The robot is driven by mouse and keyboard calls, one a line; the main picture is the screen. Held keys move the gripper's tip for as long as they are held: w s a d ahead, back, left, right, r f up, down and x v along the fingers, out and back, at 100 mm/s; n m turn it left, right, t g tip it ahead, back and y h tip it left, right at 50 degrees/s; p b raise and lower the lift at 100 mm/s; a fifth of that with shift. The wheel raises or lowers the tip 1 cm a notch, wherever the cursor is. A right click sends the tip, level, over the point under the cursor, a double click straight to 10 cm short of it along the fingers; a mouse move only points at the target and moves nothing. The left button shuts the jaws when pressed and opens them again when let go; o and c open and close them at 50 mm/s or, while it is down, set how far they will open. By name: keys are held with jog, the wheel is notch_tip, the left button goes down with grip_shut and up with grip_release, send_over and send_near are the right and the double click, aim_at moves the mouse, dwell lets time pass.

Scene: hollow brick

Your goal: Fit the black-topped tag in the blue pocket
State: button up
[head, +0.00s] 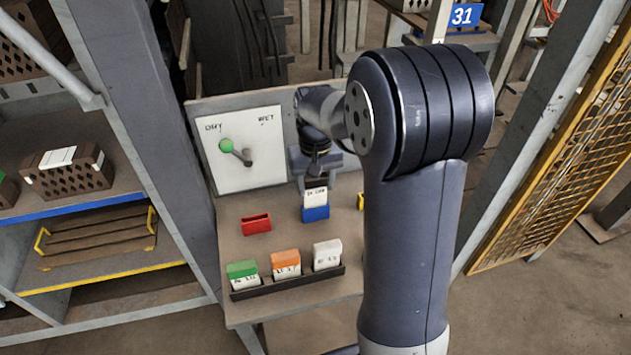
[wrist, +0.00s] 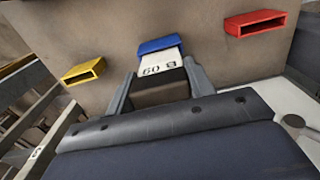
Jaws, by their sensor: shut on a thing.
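My gripper (wrist: 160,76) is shut on the black-topped tag (wrist: 160,64), with a finger on either side of its dark top. The tag's white, lettered part points away from my gripper, toward the blue pocket (wrist: 158,45). In the head view the white tag (head: 315,197) stands upright directly over the blue pocket (head: 315,214), below my gripper (head: 316,178). Its lower end meets the pocket's mouth in both views. I cannot tell how far, if at all, it is inside.
A red pocket (head: 256,223) is left of the blue one, and a yellow pocket (head: 361,201) is right, partly hidden by my arm. A black rack (head: 290,283) in front holds green-, orange- and white-topped tags. A DRY/WET lever panel (head: 250,180) stands behind.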

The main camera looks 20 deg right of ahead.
jog(key=shift+f+b, duration=0.7)
jog(key=shift+f, duration=0.45)
dwell(0.4)
jog(key=o, duration=1.1)
jog(key=shift+c, duration=0.2)
notch_tip(320, 180, up, 11)
jog(key=shift+f, duration=0.1)
notch_tip(320, 180, down, 11)
jog(key=shift+r, duration=0.4)
